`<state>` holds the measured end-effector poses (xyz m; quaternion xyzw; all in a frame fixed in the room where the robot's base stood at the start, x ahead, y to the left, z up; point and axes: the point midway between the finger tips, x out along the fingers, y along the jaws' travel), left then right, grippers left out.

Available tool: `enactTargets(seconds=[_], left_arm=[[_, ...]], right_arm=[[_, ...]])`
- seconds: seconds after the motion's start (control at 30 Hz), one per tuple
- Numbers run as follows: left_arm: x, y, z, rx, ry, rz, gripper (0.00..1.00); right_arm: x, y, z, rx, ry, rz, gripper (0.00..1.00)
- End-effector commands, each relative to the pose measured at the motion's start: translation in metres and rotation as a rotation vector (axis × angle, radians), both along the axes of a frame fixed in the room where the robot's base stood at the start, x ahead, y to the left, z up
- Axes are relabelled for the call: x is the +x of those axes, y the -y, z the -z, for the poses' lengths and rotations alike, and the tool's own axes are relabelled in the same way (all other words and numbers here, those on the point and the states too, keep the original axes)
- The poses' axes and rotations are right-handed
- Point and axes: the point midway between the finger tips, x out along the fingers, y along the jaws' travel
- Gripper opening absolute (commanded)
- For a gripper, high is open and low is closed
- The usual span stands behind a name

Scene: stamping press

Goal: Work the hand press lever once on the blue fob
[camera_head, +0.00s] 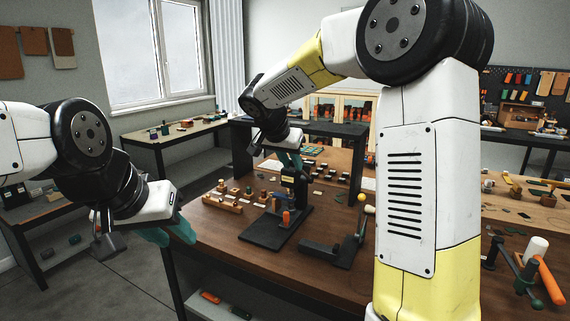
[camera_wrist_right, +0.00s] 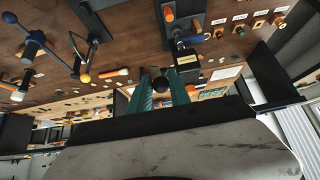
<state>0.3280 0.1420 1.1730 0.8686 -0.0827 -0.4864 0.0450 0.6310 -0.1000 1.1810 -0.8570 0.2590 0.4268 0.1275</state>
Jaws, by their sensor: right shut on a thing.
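The hand press (camera_head: 288,182) stands on a dark base plate (camera_head: 262,236) on the wooden bench, and it also shows in the right wrist view (camera_wrist_right: 187,62) with a yellow label. My right gripper (camera_head: 291,160) is over the top of the press. In the right wrist view its teal fingers (camera_wrist_right: 160,92) are closed around a round black knob (camera_wrist_right: 160,84), which looks like the end of the press lever. I cannot make out the blue fob. My left gripper (camera_head: 180,234) hangs empty by the bench's left front edge; its finger gap is unclear.
A second lever tool with a yellow ball (camera_head: 362,197) stands right of the press. Small wooden stamps (camera_head: 222,200) sit on a rack to the left. An orange-handled tool (camera_head: 550,282) is at the front right. The bench's front left is clear.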

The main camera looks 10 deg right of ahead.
Motion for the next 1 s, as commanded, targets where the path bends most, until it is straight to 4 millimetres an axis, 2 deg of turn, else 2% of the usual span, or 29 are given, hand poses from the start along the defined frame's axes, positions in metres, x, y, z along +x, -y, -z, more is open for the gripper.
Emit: enactTargets(seconds=[0.43, 0.87, 1.0], left_arm=[[0.0, 0.0, 0.0, 0.0, 0.0, 0.0, 0.36], [0.0, 0.0, 0.0, 0.0, 0.0, 0.0, 0.36], [0.0, 0.0, 0.0, 0.0, 0.0, 0.0, 0.36]], right_arm=[[0.036, 0.023, -0.038, 0.001, 0.01, 0.0, 0.0], [0.04, 0.026, -0.044, -0.001, 0.012, -0.001, 0.0], [0.049, 0.032, -0.049, -0.001, 0.012, 0.001, 0.0]])
